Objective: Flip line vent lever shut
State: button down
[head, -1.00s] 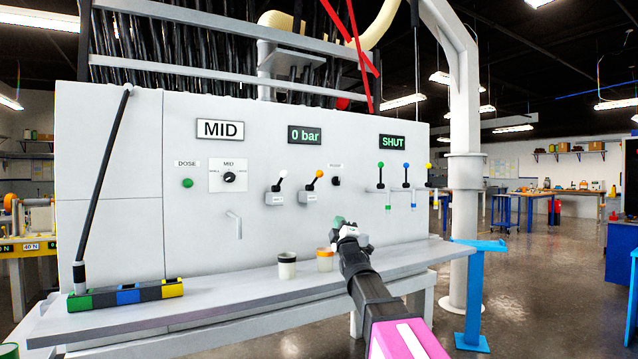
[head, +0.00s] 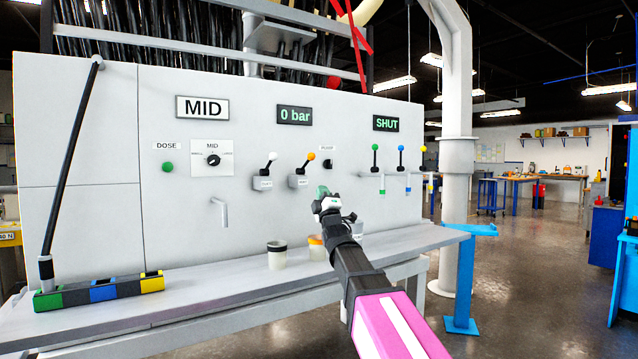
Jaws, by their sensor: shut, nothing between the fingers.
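Two small levers stand out from the grey panel: one with a white knob (head: 272,156) and one with an orange knob (head: 311,156). Both knobs point up and to the right. Their tags are too small to read, so I cannot tell which is the line vent lever. Three tap levers with a green knob (head: 375,147), a blue knob (head: 401,148) and a yellow knob (head: 423,149) stand upright at the right. My gripper (head: 324,193) is shut and empty, in front of the panel, below and slightly right of the orange-knobbed lever in the picture.
Displays read MID (head: 202,107), 0 bar (head: 294,115) and SHUT (head: 386,123). A spout (head: 221,212) sticks out at the left. A blue stand (head: 463,280) is at right.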

aim_at(312, 159)
jog(key=x, duration=1.3)
jog(key=shift+w, duration=0.15)
jog(key=shift+a+r, duration=0.1)
jog(key=shift+a, duration=0.05)
